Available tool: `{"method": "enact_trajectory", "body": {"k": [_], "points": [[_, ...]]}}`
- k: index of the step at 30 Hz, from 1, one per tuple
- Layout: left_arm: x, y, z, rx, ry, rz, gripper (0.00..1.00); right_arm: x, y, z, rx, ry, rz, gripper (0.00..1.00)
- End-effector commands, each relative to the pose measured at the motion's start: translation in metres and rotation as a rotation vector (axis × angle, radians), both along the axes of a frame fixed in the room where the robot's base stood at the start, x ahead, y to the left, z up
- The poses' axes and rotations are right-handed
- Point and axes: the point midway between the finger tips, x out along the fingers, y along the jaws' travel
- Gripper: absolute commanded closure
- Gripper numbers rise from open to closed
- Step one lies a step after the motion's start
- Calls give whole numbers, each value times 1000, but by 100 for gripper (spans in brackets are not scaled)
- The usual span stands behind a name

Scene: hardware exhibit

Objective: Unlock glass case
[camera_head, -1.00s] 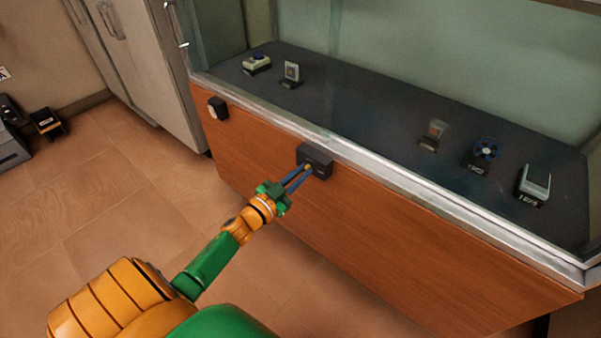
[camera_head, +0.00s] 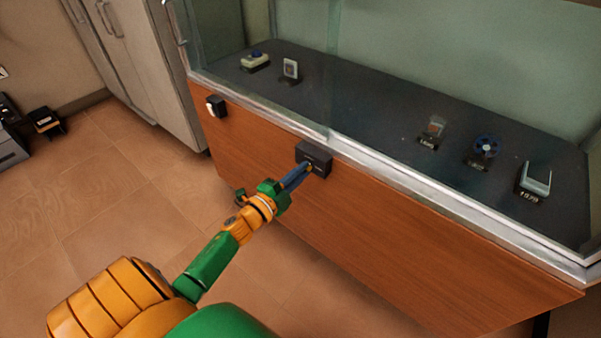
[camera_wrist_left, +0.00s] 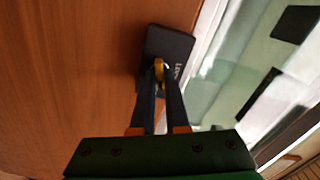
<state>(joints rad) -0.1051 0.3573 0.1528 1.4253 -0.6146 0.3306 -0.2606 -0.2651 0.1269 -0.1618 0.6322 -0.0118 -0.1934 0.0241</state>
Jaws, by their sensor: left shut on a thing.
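The glass case (camera_head: 335,133) stands on a wooden base, with a metal rim along its front edge. A dark lock box (camera_head: 316,152) is fixed on the wooden front just under the rim; it also shows in the left wrist view (camera_wrist_left: 172,45), with pale lettering on its face. My left gripper (camera_head: 308,169) is at the box's front, its blue fingers pointing at it. In the left wrist view the fingertips are shut on a small yellow piece, seemingly a key (camera_wrist_left: 158,68), at the box face. How far it sits in the box is hidden. My right gripper is out of view.
Several small exhibits, including a blue reel (camera_head: 486,147), stand on the dark shelf behind glass. Grey cabinets (camera_head: 150,60) stand behind. The tiled floor at left is mostly clear.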

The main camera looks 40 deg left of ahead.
Motion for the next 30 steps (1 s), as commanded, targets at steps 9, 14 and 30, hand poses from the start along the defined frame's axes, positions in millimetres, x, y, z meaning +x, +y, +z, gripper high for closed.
{"method": "enact_trajectory", "body": {"k": [9,14,30], "points": [[0,0,-1,222,-18,0,100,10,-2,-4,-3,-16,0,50],[0,0,-1,295,-24,0,100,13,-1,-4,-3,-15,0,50],[0,0,-1,363,-29,0,100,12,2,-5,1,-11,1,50]]}}
